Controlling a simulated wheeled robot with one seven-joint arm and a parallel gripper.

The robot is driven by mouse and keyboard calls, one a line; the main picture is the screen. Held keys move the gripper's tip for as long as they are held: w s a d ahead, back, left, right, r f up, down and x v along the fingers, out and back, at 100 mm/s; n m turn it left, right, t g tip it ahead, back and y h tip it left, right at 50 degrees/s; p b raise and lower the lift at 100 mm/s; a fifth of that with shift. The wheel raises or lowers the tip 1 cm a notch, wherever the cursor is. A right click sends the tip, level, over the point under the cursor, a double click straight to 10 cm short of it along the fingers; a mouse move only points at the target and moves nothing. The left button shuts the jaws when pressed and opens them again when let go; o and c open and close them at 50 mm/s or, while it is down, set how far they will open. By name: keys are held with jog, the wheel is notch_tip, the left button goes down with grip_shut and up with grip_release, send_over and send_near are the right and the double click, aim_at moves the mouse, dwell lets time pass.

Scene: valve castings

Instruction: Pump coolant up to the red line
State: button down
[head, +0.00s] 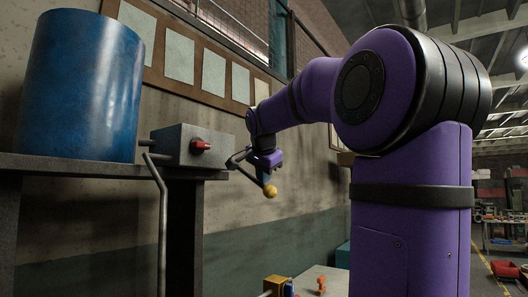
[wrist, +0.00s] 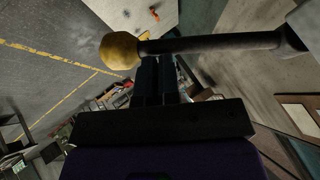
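The pump (head: 190,146) is a grey box with a red part on its front, at the shelf's right end. Its dark lever (head: 246,174) slopes down to the right and ends in a yellow knob (head: 270,191). In the wrist view the lever (wrist: 215,42) crosses in front of my fingertips, with the knob (wrist: 120,50) at its left end. My gripper (head: 265,172) points down at the lever near the knob. Its fingers (wrist: 157,62) look shut together, with the rod across their tips rather than between them; contact is unclear. No red line is visible.
A large blue drum (head: 80,85) stands on the dark shelf (head: 90,167) left of the pump. A bent grey pipe (head: 161,215) hangs below the pump. A pale table (head: 325,276) with small orange and yellow parts is low down. Framed panels line the wall.

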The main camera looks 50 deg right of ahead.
jog(key=shift+w+f, duration=0.1)
jog(key=shift+f, duration=0.2)
jog(key=r, duration=0.1)
jog(key=s+r, duration=0.1)
jog(key=s+d+r, duration=0.1)
jog(key=r, duration=0.1)
jog(key=shift+s, duration=0.15)
jog(key=v, duration=1)
jog(key=shift+s, duration=0.2)
jog(key=shift+f, duration=0.15)
jog(key=s+a+f+n+y, duration=0.1)
jog(key=a+f+n+y, duration=0.1)
jog(key=a+f+n, duration=0.55)
jog(key=s+a+f+n+y, duration=0.2)
jog(key=a+f+n, duration=0.2)
jog(key=a+f, duration=0.6)
jog(key=s+a+f+n+y, duration=0.1)
jog(key=s+a+f+n, duration=0.2)
jog(key=f, duration=0.6)
jog(key=s+a+f+n+y, duration=0.1)
jog(key=s+a+f+n, duration=0.3)
jog(key=f, duration=0.5)
jog(key=shift+s+a+f+y, duration=0.35)
jog(key=shift+s+a, duration=0.3)
jog(key=shift+s, duration=0.15)
